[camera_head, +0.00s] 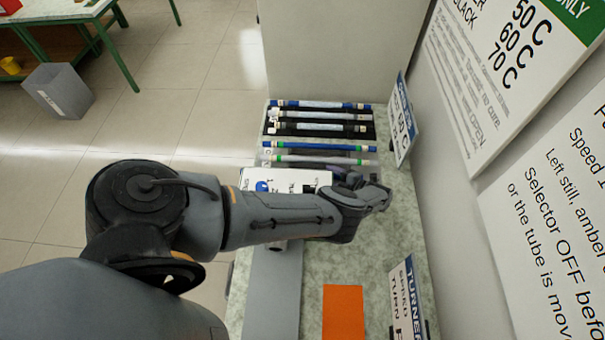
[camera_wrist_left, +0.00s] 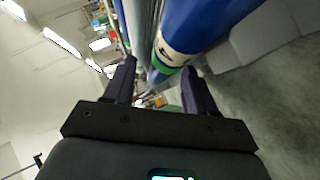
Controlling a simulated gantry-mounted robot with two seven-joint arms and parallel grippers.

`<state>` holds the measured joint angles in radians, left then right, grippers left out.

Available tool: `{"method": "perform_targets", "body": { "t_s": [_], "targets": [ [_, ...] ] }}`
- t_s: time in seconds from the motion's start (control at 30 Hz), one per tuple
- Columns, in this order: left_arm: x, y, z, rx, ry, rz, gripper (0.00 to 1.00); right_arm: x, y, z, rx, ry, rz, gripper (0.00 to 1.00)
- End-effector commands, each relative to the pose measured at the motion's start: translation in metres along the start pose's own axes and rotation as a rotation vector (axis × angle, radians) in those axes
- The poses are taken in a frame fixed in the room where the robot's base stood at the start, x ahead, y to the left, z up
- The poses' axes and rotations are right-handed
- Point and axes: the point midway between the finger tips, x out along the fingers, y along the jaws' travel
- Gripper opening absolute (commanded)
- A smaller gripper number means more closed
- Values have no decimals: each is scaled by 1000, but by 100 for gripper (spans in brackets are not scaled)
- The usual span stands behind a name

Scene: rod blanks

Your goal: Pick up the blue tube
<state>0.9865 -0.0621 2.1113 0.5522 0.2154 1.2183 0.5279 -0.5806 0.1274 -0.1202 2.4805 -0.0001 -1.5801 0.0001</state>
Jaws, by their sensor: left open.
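A blue tube (camera_head: 320,146) with a green end band and a white band lies across the rack, just beyond my left arm. My left gripper (camera_head: 380,188) is over the bench near the tubes' right ends, with part of it hidden by its own arm. In the left wrist view the gripper's two dark fingers (camera_wrist_left: 155,90) are apart, with nothing held between them. A blue tube (camera_wrist_left: 205,25) with a cream band and a green band looms close beyond the fingers. A pale tube (camera_wrist_left: 140,30) runs beside it. My right gripper is not seen.
A pale tube with green bands (camera_head: 315,160) lies next to the blue one. Farther back are a dark tray with several tubes (camera_head: 320,116) and another blue tube (camera_head: 310,104). A white box (camera_head: 285,180), sign (camera_head: 402,120) and orange mat (camera_head: 343,312) share the bench, beside a wall.

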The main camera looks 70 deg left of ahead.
Motion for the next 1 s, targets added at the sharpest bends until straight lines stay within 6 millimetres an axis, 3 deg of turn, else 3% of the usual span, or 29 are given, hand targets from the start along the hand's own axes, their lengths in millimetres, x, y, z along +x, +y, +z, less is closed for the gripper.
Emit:
{"method": "perform_targets", "body": {
  "t_s": [0.17,0.53,1.0],
  "targets": [
    [0,0,0,0,-1,0,56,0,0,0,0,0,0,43],
    [-1,0,0,0,-1,0,0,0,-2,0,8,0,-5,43],
    [-5,8,-3,1,-1,1,0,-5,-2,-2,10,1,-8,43]
  ]
}}
